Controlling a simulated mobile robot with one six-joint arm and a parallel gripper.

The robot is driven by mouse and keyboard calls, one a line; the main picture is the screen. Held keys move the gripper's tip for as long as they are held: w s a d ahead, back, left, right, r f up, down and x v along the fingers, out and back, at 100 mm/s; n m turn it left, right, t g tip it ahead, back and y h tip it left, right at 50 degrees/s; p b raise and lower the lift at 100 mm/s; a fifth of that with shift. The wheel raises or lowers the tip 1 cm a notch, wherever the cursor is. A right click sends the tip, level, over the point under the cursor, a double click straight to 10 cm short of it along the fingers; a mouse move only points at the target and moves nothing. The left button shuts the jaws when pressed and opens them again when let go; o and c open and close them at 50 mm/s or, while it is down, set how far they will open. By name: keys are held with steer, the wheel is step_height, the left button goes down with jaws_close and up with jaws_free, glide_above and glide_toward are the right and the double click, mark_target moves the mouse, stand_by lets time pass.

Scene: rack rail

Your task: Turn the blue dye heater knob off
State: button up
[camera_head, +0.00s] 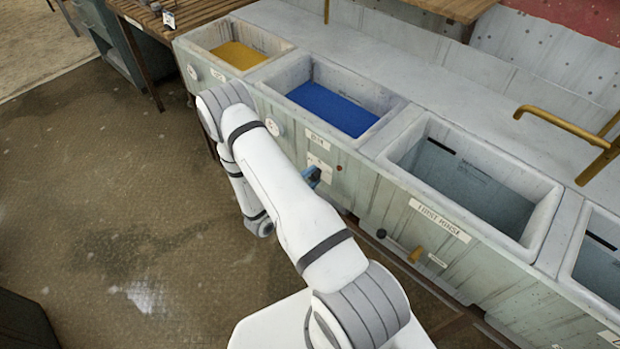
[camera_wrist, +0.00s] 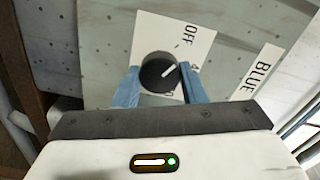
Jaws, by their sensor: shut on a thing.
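The dark round knob (camera_wrist: 158,73) sits on a white plate (camera_wrist: 203,42) marked OFF, with a BLUE label (camera_wrist: 256,75) beside it. Its white pointer line aims up and right in the wrist view, between the OFF mark and the digit 4. My gripper (camera_wrist: 159,77) is shut on the knob, one blue finger on each side.
A yellow dye basin (camera_head: 278,50) is to the left, with a round dial (camera_head: 192,72) on its front. A FIRST RINSE basin (camera_head: 543,222) is to the right, with a brass valve (camera_head: 416,254) low on the panel. Open floor (camera_head: 110,190) lies left.

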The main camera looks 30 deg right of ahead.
steer(key=o, duration=1)
steer(key=shift+a, duration=0.1)
steer(key=v, duration=0.7)
steer(key=shift+s+a, duration=0.1)
steer(key=shift+a, duration=0.2)
